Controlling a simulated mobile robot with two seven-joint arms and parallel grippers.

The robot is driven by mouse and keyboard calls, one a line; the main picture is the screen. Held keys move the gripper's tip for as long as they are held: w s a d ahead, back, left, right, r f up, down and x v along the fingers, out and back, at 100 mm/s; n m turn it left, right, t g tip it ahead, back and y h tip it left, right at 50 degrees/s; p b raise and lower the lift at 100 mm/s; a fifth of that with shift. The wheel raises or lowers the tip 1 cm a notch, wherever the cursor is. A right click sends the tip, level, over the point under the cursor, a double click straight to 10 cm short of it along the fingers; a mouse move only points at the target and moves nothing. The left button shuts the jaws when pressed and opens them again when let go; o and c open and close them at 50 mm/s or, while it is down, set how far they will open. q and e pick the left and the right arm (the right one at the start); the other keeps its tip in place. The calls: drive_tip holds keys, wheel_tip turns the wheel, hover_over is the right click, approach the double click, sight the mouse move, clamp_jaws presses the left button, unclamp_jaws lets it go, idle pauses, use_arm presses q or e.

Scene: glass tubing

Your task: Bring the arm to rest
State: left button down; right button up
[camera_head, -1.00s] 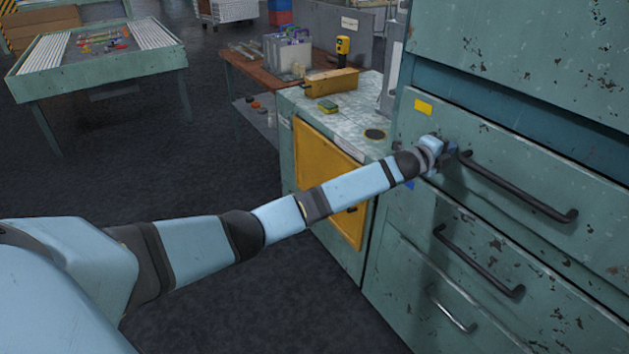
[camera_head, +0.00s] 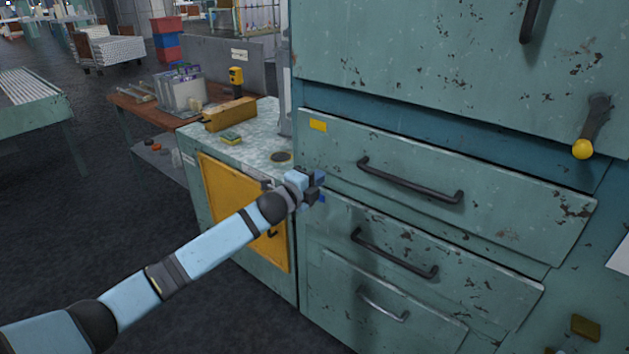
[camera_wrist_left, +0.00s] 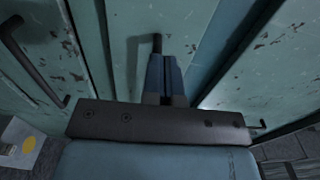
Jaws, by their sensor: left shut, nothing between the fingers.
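My left arm (camera_head: 212,252) reaches from the lower left toward the green cabinet in the head view. Its left gripper (camera_head: 319,188) is shut and empty, close to the left edge of the drawer fronts. It is left of and below the upper drawer's dark handle (camera_head: 410,184), apart from it. In the left wrist view the gripper's blue fingers (camera_wrist_left: 165,78) are together, with a dark handle end (camera_wrist_left: 157,43) beyond their tips. My right gripper is in neither view.
The lower drawers carry a dark handle (camera_head: 394,257) and a smaller metal handle (camera_head: 382,304). A bench with a yellow door (camera_head: 240,205) stands left of the cabinet, close behind my forearm. Open dark floor (camera_head: 110,230) lies to the left.

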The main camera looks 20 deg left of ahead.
use_arm(q)
drive_tip(key=s+d+f+n+g+p, duration=0.25)
drive_tip(key=s+f+n, duration=0.35)
drive_tip(key=s, duration=0.5)
drive_tip(key=s+d+f+n+g+p, duration=0.1)
drive_tip(key=s+d+f+n+p, duration=0.2)
drive_tip(key=s+f, duration=0.65)
drive_tip(key=s+f+n+g+y+p, duration=0.1)
drive_tip(key=s+n, duration=0.4)
drive_tip(key=s, duration=0.7)
drive_tip(key=s+a+f+n+g+y+p, duration=0.1)
drive_tip(key=s+n, duration=0.4)
drive_tip(key=s, duration=0.7)
wheel_tip(320, 180, down, 2)
drive_tip(key=shift+s+a+f+y+p, duration=0.1)
drive_tip(key=shift+s+a+y+p, duration=0.3)
drive_tip(key=shift+p, duration=0.8)
drive_tip(key=shift+w+d+g, duration=0.1)
drive_tip(key=shift+w+g, duration=0.05)
drive_tip(key=shift+g, duration=0.1)
